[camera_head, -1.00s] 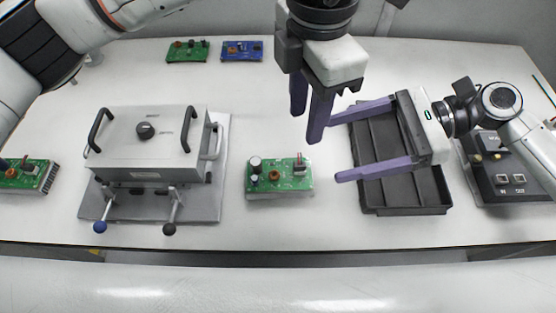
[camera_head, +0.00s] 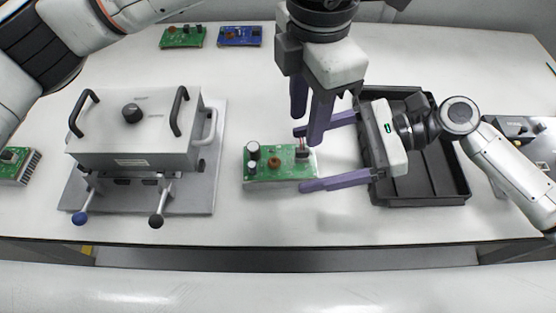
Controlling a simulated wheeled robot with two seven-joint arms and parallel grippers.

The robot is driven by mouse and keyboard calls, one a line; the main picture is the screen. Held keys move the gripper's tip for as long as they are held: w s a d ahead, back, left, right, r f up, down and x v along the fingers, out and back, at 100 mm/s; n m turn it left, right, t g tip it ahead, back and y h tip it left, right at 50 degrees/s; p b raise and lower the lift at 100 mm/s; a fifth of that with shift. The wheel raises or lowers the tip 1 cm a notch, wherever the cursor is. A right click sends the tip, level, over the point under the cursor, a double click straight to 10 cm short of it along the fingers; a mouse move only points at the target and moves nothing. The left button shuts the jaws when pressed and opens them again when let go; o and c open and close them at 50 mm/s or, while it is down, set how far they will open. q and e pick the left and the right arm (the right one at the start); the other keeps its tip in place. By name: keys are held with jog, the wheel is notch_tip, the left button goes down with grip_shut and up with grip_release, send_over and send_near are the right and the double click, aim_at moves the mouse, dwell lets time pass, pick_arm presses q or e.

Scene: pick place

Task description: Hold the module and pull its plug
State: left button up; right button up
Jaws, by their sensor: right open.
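The module, a green circuit board (camera_head: 270,175) with capacitors and a copper coil, lies flat on the table in the middle. A small plug (camera_head: 302,153) with reddish wires stands at its right end. My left gripper (camera_head: 306,131) points down above the module's right end, open and empty, its purple fingers apart. My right gripper (camera_head: 299,160) comes in from the right, open, with one finger toward the back and one toward the front of the module's right end. Whether either right finger touches the board cannot be told.
A grey lidded fixture (camera_head: 140,150) with handles and levers stands on a plate at left. A black tray (camera_head: 440,198) lies under my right gripper. Green (camera_head: 182,38) and blue (camera_head: 240,38) boards lie at the back; another board (camera_head: 14,165) is at the left edge.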

aim_at(302, 153)
jog(key=shift+x, duration=2.05)
jog(key=shift+c, duration=0.4)
jog(key=c, duration=1.5)
pick_arm(q)
jog(key=shift+o, duration=0.6)
notch_tip(302, 153, up, 5)
jog(key=n, duration=1.4)
jog(key=f, duration=1.2)
jog(key=shift+w, duration=0.2)
